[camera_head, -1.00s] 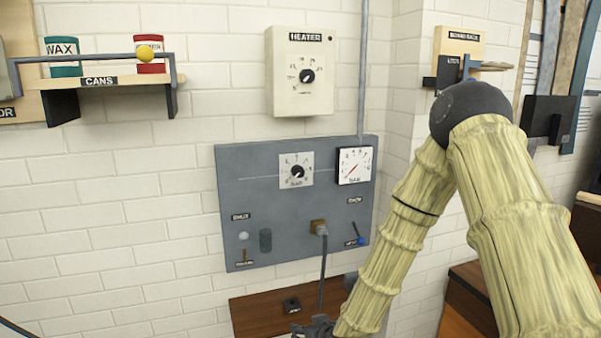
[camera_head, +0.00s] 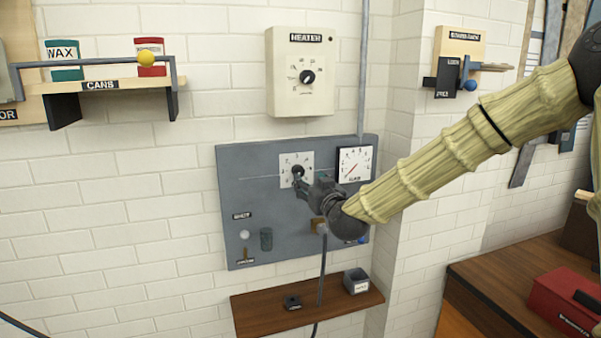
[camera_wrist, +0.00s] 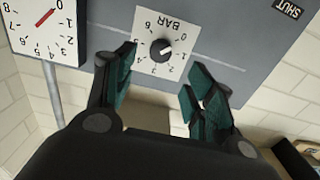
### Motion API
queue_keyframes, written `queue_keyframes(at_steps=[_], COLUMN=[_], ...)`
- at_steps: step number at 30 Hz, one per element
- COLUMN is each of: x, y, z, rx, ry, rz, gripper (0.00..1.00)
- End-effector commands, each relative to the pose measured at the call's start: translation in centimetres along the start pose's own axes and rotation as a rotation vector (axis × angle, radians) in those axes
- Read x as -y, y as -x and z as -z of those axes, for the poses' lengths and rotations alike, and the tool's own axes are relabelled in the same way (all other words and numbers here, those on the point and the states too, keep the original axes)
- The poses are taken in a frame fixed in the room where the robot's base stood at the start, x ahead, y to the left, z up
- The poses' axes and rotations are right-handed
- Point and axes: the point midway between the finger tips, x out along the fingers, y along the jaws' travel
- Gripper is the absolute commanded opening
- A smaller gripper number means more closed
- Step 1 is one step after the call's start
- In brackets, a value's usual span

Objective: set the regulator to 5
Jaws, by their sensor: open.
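The regulator is a black round knob (camera_wrist: 161,49) on a white dial plate marked BAR, which appears upside down in the wrist view. I cannot tell the remaining depth to the knob.
A white gauge (camera_head: 355,163) sits right of the dial, its red needle near 0. A heater box (camera_head: 300,98) hangs above.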

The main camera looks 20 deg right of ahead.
Motion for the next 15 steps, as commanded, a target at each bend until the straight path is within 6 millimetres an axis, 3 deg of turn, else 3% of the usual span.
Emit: queue_keyframes(at_steps=[15], x=[0.0], y=[-6.3], z=[0.1], rx=[0.002], ry=[-0.001], rz=[-0.001], gripper=[0.54])
